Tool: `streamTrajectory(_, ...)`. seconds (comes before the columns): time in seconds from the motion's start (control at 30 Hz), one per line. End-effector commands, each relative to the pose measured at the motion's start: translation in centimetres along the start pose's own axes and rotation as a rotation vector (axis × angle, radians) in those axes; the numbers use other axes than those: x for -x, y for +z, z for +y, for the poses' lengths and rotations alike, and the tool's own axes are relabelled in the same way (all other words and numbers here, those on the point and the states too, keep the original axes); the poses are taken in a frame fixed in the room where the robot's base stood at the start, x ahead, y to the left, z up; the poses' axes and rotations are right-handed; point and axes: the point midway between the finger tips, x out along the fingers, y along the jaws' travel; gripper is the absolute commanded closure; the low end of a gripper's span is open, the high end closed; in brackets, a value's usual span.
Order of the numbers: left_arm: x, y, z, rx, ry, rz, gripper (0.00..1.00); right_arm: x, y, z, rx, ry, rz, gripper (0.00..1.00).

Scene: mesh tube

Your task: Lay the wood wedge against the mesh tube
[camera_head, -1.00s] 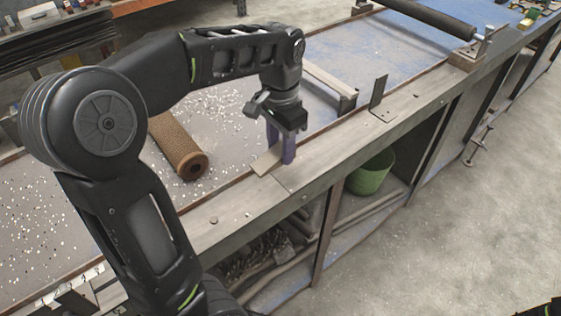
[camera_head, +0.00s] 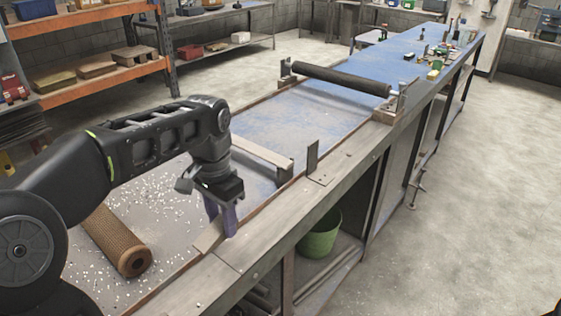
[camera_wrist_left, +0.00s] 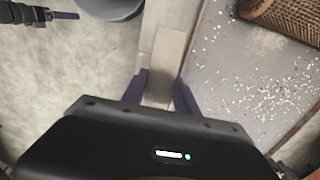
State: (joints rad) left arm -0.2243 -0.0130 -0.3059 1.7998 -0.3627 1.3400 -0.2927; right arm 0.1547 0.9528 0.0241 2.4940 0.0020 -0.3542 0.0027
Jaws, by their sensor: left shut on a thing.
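The mesh tube (camera_head: 118,243), brown and woven-looking, lies on the bench top left of my left gripper in the head view. It also shows at the top right of the left wrist view (camera_wrist_left: 284,18). My left gripper (camera_head: 222,222) points down over the bench's front ledge, its purple fingers shut on the wood wedge (camera_head: 207,238). The pale wedge shows between the fingers in the left wrist view (camera_wrist_left: 166,62). A clear gap separates wedge and tube. My right gripper (camera_wrist_left: 62,15) shows small at the left wrist view's top left; its opening is unclear.
White pellets (camera_head: 165,200) are scattered around the tube. An upright metal bracket (camera_head: 313,158) stands on the ledge to the right, with a crossbar (camera_head: 262,153) behind it. A dark roller (camera_head: 340,78) lies farther back. A green bucket (camera_head: 320,237) sits below.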

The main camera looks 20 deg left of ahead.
Motion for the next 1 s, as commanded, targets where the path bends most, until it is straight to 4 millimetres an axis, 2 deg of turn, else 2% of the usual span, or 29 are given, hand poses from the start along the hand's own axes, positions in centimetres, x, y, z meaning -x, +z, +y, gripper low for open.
streamTrajectory(0.27,0.2,-0.4,-0.1,0.069,-0.001,0.000,1.00,0.0,0.0,0.0,0.000,0.000,0.000,0.07)
streamTrajectory(0.37,1.0,-2.1,-0.3,0.161,-0.002,-0.001,1.00,0.0,0.0,0.0,0.000,0.000,0.000,0.07)
streamTrajectory(0.5,1.0,-6.7,0.4,0.279,-0.003,-0.004,1.00,0.0,0.0,0.0,0.000,0.000,0.000,0.07)
streamTrajectory(0.57,0.4,-8.9,1.1,0.315,-0.002,-0.005,1.00,0.0,0.0,0.0,0.000,0.000,0.000,0.07)
streamTrajectory(0.7,-2.1,-13.9,3.7,0.356,-0.001,-0.007,1.00,0.0,0.0,0.0,0.000,0.000,0.000,0.07)
streamTrajectory(0.8,-4.4,-16.3,5.7,0.336,-0.001,-0.006,1.00,0.0,0.0,0.0,0.000,0.000,0.000,0.07)
streamTrajectory(0.9,-6.3,-17.0,7.0,0.308,0.000,-0.003,1.00,0.0,0.0,0.0,0.000,0.000,0.000,0.07)
streamTrajectory(1.0,-7.3,-17.1,7.6,0.296,0.000,-0.001,1.00,0.0,0.0,0.0,0.000,0.000,0.000,0.07)
